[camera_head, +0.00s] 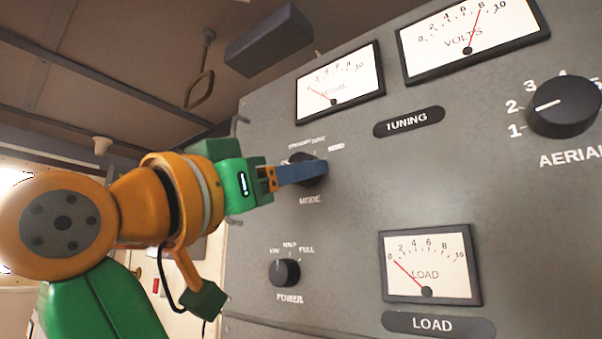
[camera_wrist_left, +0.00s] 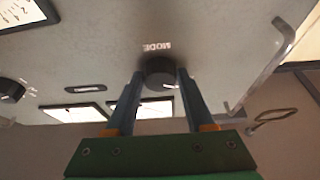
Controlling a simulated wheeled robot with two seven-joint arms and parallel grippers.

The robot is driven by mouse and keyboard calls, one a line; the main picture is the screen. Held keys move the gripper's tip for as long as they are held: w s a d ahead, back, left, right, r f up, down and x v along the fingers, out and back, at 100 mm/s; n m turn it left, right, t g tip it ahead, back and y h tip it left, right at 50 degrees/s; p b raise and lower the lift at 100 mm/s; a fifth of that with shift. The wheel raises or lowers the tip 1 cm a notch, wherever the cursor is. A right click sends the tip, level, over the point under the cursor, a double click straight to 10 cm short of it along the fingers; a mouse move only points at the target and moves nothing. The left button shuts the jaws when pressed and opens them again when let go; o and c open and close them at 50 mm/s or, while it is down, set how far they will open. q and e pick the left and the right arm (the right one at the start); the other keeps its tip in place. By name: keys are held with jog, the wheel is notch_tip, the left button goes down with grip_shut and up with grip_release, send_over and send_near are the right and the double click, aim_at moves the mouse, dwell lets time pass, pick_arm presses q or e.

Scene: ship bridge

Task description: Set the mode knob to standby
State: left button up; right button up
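The dark round mode knob (camera_head: 312,182) sits on the grey panel above the word MODE, with labels including STANDBY, TUNE and SEND around its top. The blue fingers of my left gripper (camera_head: 308,171) reach it from the left and partly cover it. In the left wrist view the knob (camera_wrist_left: 159,72) lies between the two fingertips (camera_wrist_left: 160,76), one on each side. Whether they touch it is not clear. A small white mark shows at the knob's lower right there; the pointer's exact setting is hard to read. My right gripper is not in view.
The power knob (camera_head: 285,272) is below, the aerial knob (camera_head: 566,108) at the right. Meters, including the load meter (camera_head: 430,264), surround the mode knob. A bent metal handle (camera_wrist_left: 262,68) stands out from the panel near my left gripper.

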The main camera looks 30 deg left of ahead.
pick_arm(q)
grip_shut()
jog(key=shift+m, duration=0.3)
jog(key=shift+a+r+m+g+h+p, duration=0.1)
jog(key=shift+a+m+g+h+p, duration=0.2)
jog(key=shift+m+h, duration=0.95)
jog(key=shift+d+r+m+g+h+p, duration=0.1)
jog(key=shift+m+g+h, duration=0.3)
jog(key=shift+m, duration=1.7)
jog(key=shift+a+r+m+g+h+p, duration=0.1)
jog(key=shift+a+m+g+h+p, duration=0.15)
jog(key=shift+m+h, duration=1)
jog(key=shift+d+f+m+y, duration=0.1)
jog(key=shift+m+y, duration=0.3)
jog(key=shift+m, duration=0.3)
